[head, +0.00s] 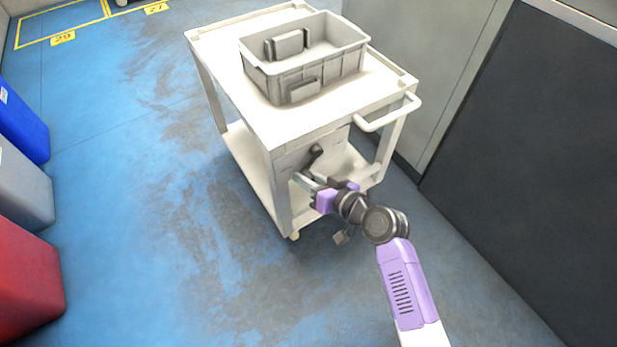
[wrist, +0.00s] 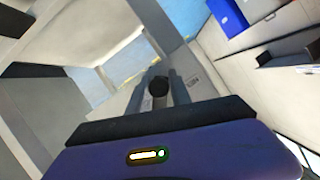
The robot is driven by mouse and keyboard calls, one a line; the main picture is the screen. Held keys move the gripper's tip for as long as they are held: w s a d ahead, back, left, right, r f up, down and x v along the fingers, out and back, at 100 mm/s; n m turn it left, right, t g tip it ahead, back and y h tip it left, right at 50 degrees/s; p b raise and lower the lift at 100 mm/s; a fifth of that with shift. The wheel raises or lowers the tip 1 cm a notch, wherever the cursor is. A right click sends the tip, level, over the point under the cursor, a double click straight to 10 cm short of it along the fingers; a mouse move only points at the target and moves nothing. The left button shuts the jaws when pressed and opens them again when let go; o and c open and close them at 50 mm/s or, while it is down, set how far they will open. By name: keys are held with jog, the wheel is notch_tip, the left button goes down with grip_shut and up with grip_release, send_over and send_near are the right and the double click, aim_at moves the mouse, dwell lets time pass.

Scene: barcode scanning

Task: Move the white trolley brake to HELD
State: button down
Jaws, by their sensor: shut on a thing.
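The white trolley (head: 262,125) stands in the middle of the head view. Its brake is a dark lever (head: 316,153) on a pale plate at the trolley's near end, below the top shelf. My gripper (head: 303,179) is at this plate, just below the lever's visible upper part. In the wrist view, the lever's dark round end (wrist: 159,87) sits between my two grey fingers, and my gripper (wrist: 160,92) is shut on it. The fingers hide part of the lever. A small marking on the plate is too small to read, so I cannot tell the brake's setting.
A grey crate (head: 300,85) with a box in it stands on the trolley top. A white push handle (head: 390,115) juts out near my arm. A dark panel (head: 520,150) stands at right. Blue, grey and red bins line the left edge. Blue floor between is clear.

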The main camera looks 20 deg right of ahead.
jog(key=shift+r, duration=0.1)
jog(key=c, duration=1.2)
grip_release()
jog(key=p+v, duration=0.1)
jog(key=v, duration=0.6)
jog(key=shift+s+d+p, duration=0.25)
jog(key=shift+s+p, duration=0.05)
jog(key=shift+p, duration=0.05)
